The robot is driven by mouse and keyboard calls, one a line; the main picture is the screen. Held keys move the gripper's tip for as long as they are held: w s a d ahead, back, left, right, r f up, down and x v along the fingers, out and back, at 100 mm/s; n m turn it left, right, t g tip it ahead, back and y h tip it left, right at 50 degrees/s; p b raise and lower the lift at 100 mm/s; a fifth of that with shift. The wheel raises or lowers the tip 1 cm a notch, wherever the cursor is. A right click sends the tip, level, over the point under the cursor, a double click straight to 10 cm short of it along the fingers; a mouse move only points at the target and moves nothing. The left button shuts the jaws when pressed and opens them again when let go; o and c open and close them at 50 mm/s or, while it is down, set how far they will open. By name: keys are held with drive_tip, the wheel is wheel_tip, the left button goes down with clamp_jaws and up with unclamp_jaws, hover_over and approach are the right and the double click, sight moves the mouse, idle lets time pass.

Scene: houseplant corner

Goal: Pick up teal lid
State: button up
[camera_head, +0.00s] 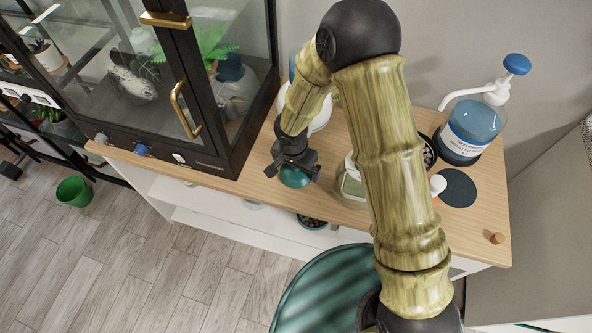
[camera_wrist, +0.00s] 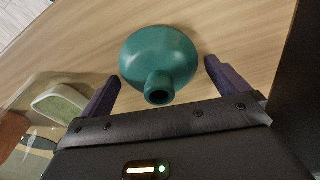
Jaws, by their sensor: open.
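The teal lid (camera_wrist: 158,58) is a round, domed piece with a short neck and a dark hollow end. It rests on the wooden tabletop, and its neck points toward my gripper in the wrist view. In the head view the lid (camera_head: 294,177) shows partly below my gripper (camera_head: 293,166), near the front edge of the table. My gripper (camera_wrist: 161,87) is open, with one dark finger on each side of the lid. A gap shows between each finger and the lid, and nothing is held.
A black-framed glass cabinet (camera_head: 190,95) stands left of the lid. A glass container (camera_wrist: 60,110) with a pale green piece lies left of my gripper; it also shows in the head view (camera_head: 352,182). A blue pump bottle (camera_head: 470,130) and dark disc (camera_head: 457,188) are to the right.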

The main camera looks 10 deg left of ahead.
drive_tip(key=c, duration=0.8)
drive_tip(key=shift+r, duration=0.1)
wheel_tip(320, 180, up, 10)
drive_tip(key=shift+f+p, duration=0.1)
drive_tip(key=shift+p, duration=0.2)
drive_tip(key=shift+w+d+r+p, duration=0.2)
drive_tip(key=shift+r+p, duration=0.2)
drive_tip(key=w+d+r+m+p, duration=0.1)
drive_tip(key=w+d+r+p, duration=0.3)
drive_tip(key=d+r+p, duration=0.2)
drive_tip(key=w+d+r+m+p, duration=0.1)
drive_tip(key=w+d+r+p, duration=0.3)
drive_tip(key=d+r+p, duration=0.3)
drive_tip(key=w+d+r+m+p, duration=0.1)
drive_tip(key=w+d+r+p, duration=0.3)
drive_tip(key=d+r+p, duration=0.3)
drive_tip(key=shift+d+r+p, duration=0.15)
drive_tip(key=shift+d+p, duration=2.55)
drive_tip(key=shift+p, duration=0.45)
